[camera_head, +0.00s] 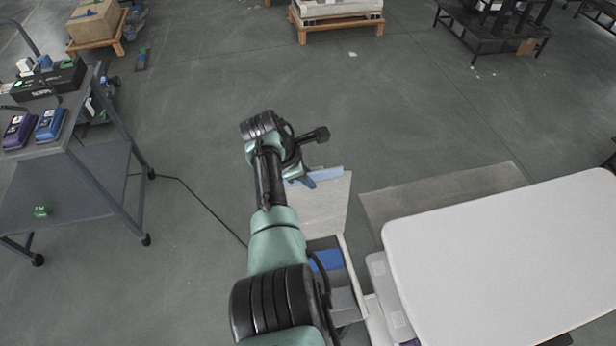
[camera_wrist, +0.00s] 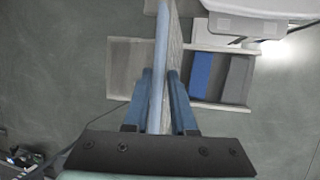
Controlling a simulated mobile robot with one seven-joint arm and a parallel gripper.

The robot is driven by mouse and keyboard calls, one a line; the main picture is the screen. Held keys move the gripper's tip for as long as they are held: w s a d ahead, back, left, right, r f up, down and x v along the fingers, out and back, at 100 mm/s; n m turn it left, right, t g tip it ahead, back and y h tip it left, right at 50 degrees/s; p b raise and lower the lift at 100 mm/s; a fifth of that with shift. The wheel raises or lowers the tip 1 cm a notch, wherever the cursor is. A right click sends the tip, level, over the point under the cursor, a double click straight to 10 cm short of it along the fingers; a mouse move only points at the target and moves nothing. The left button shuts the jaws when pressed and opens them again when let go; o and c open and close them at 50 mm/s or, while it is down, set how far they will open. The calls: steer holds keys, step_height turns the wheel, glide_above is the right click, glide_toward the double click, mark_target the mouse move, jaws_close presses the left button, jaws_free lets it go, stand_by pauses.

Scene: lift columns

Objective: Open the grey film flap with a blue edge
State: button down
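The grey film flap (camera_head: 322,208) stands raised at the far end of an open box (camera_head: 352,285) in the head view, its light blue edge (camera_head: 318,178) uppermost. In the wrist view the flap (camera_wrist: 173,45) is nearly edge-on, with its blue edge (camera_wrist: 161,50) running between my two blue fingers. My gripper (camera_wrist: 160,75) has one finger on each side of the flap, and the fingers appear closed on it. In the head view my arm largely hides the fingers. The box is uncovered and shows a blue item (camera_head: 325,260) and a grey one inside.
A white table (camera_head: 500,260) stands close to the right of the box. A grey cart (camera_head: 60,185) with devices on top is at the left, its cable crossing the floor. The floor beyond the flap is mostly clear.

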steer(key=shift+w+a, duration=0.2)
steer(key=shift+w, duration=0.3)
steer(key=c, duration=1)
jaws_free()
steer(key=shift+f, duration=0.1)
steer(key=shift+o, duration=0.2)
steer(key=shift+s, duration=0.1)
steer(key=v, duration=1.3)
steer(key=shift+p, duration=0.35)
steer(key=shift+d, duration=0.15)
